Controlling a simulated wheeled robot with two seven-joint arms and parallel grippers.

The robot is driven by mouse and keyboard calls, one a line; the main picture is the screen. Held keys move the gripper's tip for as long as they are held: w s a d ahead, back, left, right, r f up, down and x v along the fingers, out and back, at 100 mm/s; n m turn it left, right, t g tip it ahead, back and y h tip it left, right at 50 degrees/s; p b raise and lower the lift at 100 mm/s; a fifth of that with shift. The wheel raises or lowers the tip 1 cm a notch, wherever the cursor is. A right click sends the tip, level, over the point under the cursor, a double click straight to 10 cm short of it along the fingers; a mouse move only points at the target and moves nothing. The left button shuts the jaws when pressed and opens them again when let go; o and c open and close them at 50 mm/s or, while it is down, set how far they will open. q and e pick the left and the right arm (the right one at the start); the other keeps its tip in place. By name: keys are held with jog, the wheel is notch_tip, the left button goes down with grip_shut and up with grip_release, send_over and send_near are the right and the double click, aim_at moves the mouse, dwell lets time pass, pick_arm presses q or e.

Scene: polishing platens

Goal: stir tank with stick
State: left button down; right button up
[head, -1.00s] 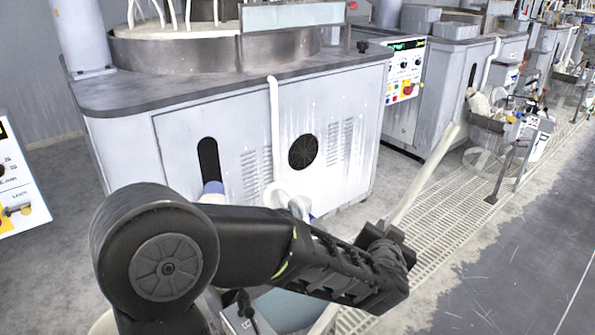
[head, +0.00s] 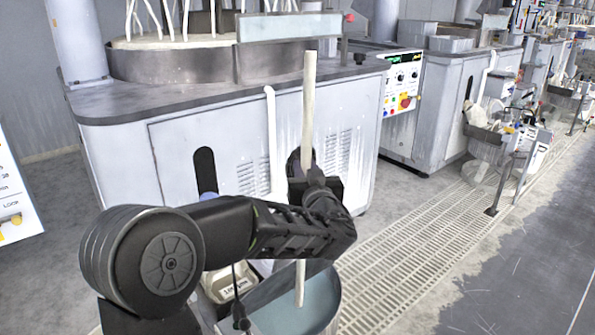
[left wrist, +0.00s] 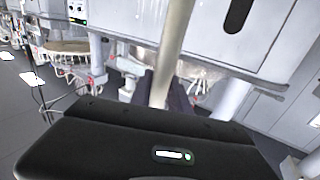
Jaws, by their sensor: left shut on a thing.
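A pale wooden stick (head: 309,108) stands nearly upright in the head view. My left gripper (head: 318,186) is shut around its middle. The stick (left wrist: 172,45) also runs up between the fingers of my left gripper (left wrist: 165,92) in the left wrist view. Its lower part shows below my arm, in front of the tank (head: 300,312), which holds grey-blue liquid at the bottom of the picture. My forearm covers part of the tank and stick. I cannot tell whether the stick's lower end is in the liquid. My right gripper is not in view.
A large grey polishing machine (head: 225,150) stands behind my arm. A labelled white container (head: 222,287) sits left of the tank. A floor grating (head: 410,245) and open floor lie to the right, with more machines behind.

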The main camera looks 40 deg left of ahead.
pick_arm(q)
jog(key=shift+s+a+r+n+y, duration=0.15)
jog(key=shift+a+r+n+y, duration=0.1)
jog(key=shift+a, duration=0.25)
jog(key=shift+s+a+r+n+y, duration=0.1)
jog(key=shift+a+r+n+y, duration=0.15)
jog(key=shift+a, duration=0.25)
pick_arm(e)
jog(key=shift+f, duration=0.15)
pick_arm(q)
jog(key=shift+f, duration=0.15)
